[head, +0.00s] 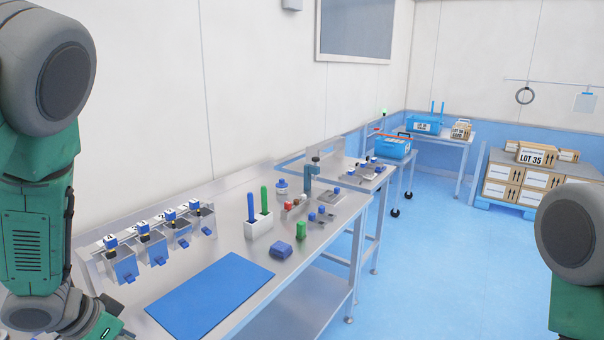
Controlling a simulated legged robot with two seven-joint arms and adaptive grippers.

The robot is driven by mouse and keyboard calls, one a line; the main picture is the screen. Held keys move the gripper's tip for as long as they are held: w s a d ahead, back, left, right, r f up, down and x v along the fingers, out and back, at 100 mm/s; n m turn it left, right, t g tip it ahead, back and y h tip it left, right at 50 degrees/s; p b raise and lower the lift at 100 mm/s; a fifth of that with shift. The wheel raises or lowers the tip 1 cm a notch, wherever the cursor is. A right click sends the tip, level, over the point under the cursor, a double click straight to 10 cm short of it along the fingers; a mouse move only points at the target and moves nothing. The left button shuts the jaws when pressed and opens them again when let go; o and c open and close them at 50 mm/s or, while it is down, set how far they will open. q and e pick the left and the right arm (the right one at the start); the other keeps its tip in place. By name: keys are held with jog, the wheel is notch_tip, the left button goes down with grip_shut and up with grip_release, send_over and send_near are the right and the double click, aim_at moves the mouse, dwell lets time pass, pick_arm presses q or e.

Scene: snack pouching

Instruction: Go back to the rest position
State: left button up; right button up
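Parts of my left arm fill the left edge of the head view, in green and dark grey. It hangs down beside the near end of the steel table (262,262), and its gripper is not in view. Part of my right arm shows at the right edge, over the floor and away from the table. Its gripper is also outside the picture. Nothing held by either gripper can be seen.
A blue mat (209,295) lies bare on the table's near part. Several dispensers (124,266) line its left side. A white holder (258,226) bears a blue and a green stick. Stacked cartons (515,184) stand at the back right. The blue floor (440,270) is clear.

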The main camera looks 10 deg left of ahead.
pick_arm(q)
jog(key=s+d+f+n+g+y, duration=0.1)
jog(key=s+d+f+n, duration=0.2)
jog(key=s+d+f, duration=0.7)
jog(key=s+f+g+y, duration=0.1)
jog(key=s+f+g, duration=0.15)
jog(key=s, duration=0.45)
jog(key=s+f+g+y, duration=0.1)
jog(key=s+f, duration=0.3)
jog(key=s, duration=0.3)
notch_tip(320, 180, down, 16)
jog(key=w+b, duration=0.1)
jog(key=b, duration=1.5)
jog(key=shift+n+b, duration=0.3)
jog(key=shift+b, duration=0.05)
pick_arm(e)
notch_tip(320, 180, down, 17)
jog(key=d, duration=0.1)
jog(key=shift+d, duration=0.3)
